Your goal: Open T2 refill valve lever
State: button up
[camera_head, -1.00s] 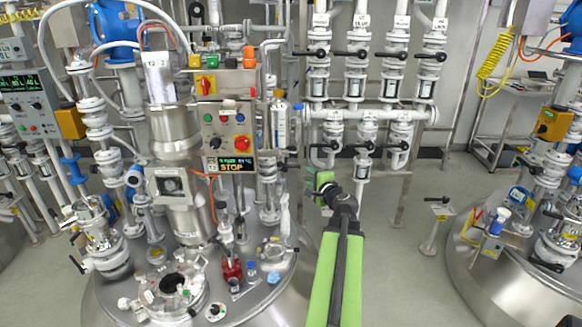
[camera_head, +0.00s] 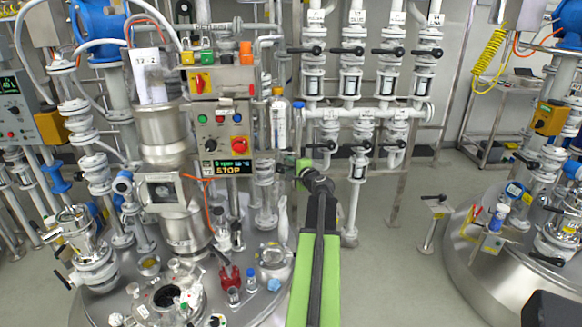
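My arm (camera_head: 316,250) reaches up from the bottom middle, green with a black stripe. My gripper (camera_head: 303,168) is at its far end, seen from behind, just right of the control box and in front of the white valve manifold. Its fingers are hidden, so I cannot tell if it is open or shut. The manifold has an upper row of black levers (camera_head: 353,50) lying crosswise and a lower row (camera_head: 358,146). A dark lever (camera_head: 283,166) shows just left of my gripper; I cannot tell whether they touch. Labels are too small to read, so I cannot identify the T2 refill lever.
A steel reactor lid (camera_head: 200,290) with fittings stands at left, below a control box (camera_head: 223,140) showing STOP. A second reactor (camera_head: 470,245) stands at right. Grey floor (camera_head: 385,270) is free right of my arm.

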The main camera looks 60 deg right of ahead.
jog(key=shift+s, duration=0.1)
jog(key=shift+c, duration=0.4)
jog(key=shift+s+d, duration=0.1)
jog(key=shift+d, duration=0.05)
grip_shut()
dwell(0.6)
